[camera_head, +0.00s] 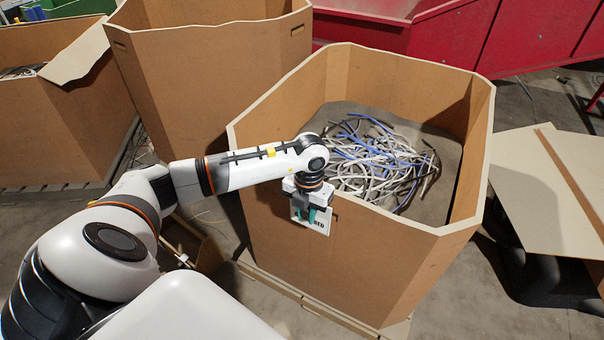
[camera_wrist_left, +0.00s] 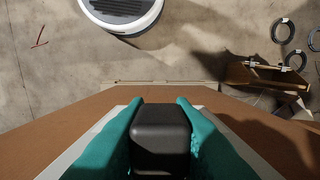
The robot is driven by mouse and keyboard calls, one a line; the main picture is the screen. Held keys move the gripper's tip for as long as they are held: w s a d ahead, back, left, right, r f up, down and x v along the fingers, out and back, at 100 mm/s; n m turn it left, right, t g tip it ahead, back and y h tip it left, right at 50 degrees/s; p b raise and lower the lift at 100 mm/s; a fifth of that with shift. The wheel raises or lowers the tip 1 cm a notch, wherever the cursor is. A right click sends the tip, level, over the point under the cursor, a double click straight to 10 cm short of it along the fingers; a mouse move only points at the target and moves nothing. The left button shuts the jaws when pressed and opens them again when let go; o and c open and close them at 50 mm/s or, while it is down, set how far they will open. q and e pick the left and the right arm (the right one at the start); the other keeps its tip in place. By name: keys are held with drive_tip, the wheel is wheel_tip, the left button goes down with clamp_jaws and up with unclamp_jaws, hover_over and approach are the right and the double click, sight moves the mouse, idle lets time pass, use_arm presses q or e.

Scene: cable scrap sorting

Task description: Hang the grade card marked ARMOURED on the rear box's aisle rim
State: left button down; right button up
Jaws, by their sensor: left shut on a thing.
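The white grade card (camera_head: 320,224) shows in the head view at the near rim of the cardboard box (camera_head: 345,262) holding cable scrap. Only the letters "RED" are readable; my left gripper covers the rest. My left gripper (camera_head: 311,213) points down at that rim and is shut on the card. In the left wrist view, the teal fingers (camera_wrist_left: 159,104) close on a black block (camera_wrist_left: 160,138), with white card edges (camera_wrist_left: 74,150) showing beside them. I cannot tell whether the card is hooked over the rim or only held against it. My right gripper is out of view.
White, grey and blue cables (camera_head: 375,165) lie inside the box. Another tall box (camera_head: 205,70) stands behind to the left, and a red container (camera_head: 440,40) at the back. Cardboard sheets (camera_head: 545,185) lie at the right. A small open brown box (camera_head: 190,245) sits at left.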

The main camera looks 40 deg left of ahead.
use_arm(q)
drive_tip(key=w+a+f+b, duration=0.1)
drive_tip(key=w+f+b, duration=0.1)
drive_tip(key=w+b, duration=0.3)
drive_tip(key=shift+w+f, duration=0.4)
drive_tip(key=shift+w, duration=0.35)
idle(0.3)
drive_tip(key=c, duration=1.2)
unclamp_jaws()
drive_tip(key=shift+o, duration=0.2)
drive_tip(key=shift+r, duration=0.1)
